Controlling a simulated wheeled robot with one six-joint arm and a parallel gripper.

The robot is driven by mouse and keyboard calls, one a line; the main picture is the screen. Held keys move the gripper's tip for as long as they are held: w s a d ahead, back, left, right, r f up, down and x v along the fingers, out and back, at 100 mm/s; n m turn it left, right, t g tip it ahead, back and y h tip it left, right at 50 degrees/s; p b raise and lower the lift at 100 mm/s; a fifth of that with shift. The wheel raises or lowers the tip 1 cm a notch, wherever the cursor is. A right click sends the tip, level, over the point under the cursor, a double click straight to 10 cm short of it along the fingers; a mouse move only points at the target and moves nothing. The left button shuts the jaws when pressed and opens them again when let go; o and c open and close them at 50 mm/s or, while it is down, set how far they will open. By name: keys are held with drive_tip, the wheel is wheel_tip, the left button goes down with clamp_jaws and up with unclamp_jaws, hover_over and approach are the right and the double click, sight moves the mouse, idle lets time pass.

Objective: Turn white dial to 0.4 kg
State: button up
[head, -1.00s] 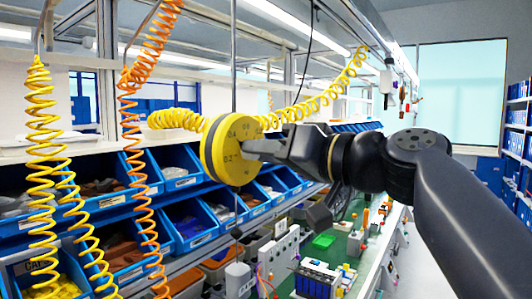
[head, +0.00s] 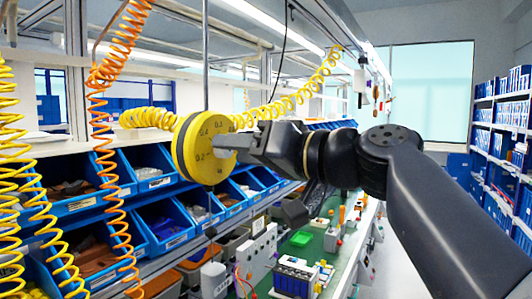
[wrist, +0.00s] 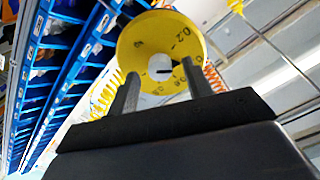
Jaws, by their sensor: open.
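The yellow round scale disc (head: 186,148) hangs in the middle left of the head view, with black numbers such as 0.2 and 0.4 on its face. In the wrist view the disc (wrist: 140,35) faces me, and the white dial (wrist: 159,67) with a dark slot mark sits at its centre. My gripper (head: 235,142) is at the disc's face in the head view, hiding most of the dial. In the wrist view my gripper (wrist: 158,85) is open, its fingers on either side of the white dial. I cannot tell whether the fingers touch it.
Blue bins (head: 165,222) on a shelf stand behind and below the disc. Yellow coiled hoses (head: 300,97) and an orange coiled hose (head: 108,150) hang nearby. A green workbench (head: 335,262) with small devices lies below right.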

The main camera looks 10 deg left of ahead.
drive_tip(key=b+v, duration=0.2)
drive_tip(key=v, duration=0.8)
drive_tip(key=shift+b, duration=0.4)
drive_tip(key=p+x, duration=0.3)
drive_tip(key=x, duration=0.7)
drive_tip(key=shift+w+a, duration=0.15)
drive_tip(key=shift+a, duration=0.1)
drive_tip(key=shift+d, duration=0.1)
